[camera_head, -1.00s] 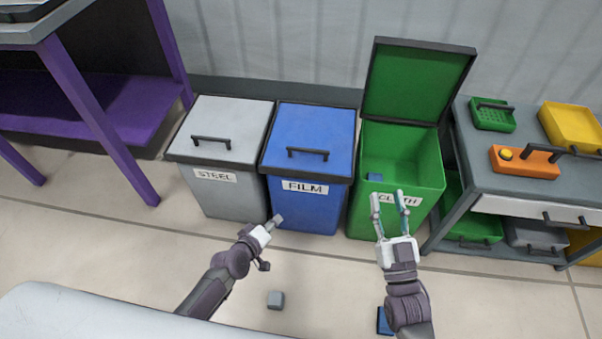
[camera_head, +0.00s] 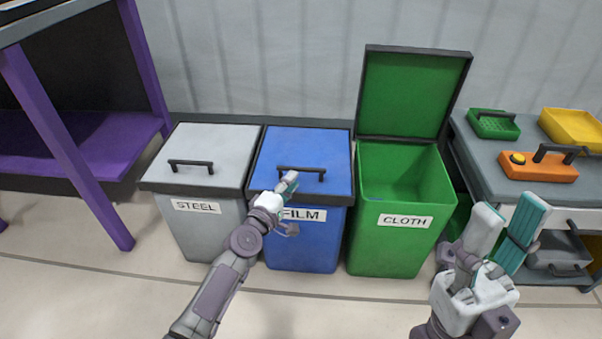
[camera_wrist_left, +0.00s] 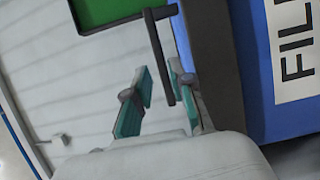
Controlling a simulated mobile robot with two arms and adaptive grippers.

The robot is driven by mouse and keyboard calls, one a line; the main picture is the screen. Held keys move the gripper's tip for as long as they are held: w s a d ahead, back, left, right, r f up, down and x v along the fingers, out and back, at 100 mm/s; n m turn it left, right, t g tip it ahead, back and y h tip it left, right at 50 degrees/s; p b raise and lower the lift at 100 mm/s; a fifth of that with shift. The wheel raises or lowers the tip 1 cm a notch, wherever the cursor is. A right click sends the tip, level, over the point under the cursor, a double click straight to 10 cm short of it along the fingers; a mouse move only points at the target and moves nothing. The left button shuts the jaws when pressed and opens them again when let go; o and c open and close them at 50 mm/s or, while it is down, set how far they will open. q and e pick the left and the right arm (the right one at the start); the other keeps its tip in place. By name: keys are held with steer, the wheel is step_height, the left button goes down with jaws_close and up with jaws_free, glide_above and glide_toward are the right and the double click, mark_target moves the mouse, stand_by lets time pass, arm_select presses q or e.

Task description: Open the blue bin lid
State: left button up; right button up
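The blue bin (camera_head: 318,239), labelled FILM, stands between the grey and green bins. Its blue lid (camera_head: 305,146) is shut, with a dark bar handle (camera_head: 318,170) on top. My left gripper (camera_head: 291,205) is at the front of this lid, close to the handle, and partly covers the label. In the left wrist view its teal-padded fingers are apart, with the dark handle (camera_wrist_left: 160,55) appearing between them. Contact is not clear. The blue bin's side (camera_wrist_left: 258,70) fills the right of that view. My right gripper (camera_head: 511,212) is open and empty, in front of the cart.
The grey STEEL bin (camera_head: 205,225) has its lid shut. The green CLOTH bin (camera_head: 385,250) stands open, its raised lid (camera_head: 410,95) against the wall. A purple-framed table (camera_head: 85,145) is at left. A cart (camera_head: 495,160) with trays and an orange box (camera_head: 537,167) is at right.

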mark_target(300, 171)
arm_select(q)
steer(key=b+x, duration=0.1)
steer(key=x, duration=0.3)
steer(key=shift+w+d+f+b, duration=0.1)
steer(key=shift+w+f+b, duration=0.05)
steer(key=shift+w+b, duration=0.2)
steer(key=shift+w+d, duration=0.25)
steer(key=shift+w, duration=0.4)
steer(key=shift+c, duration=0.3)
jaws_close()
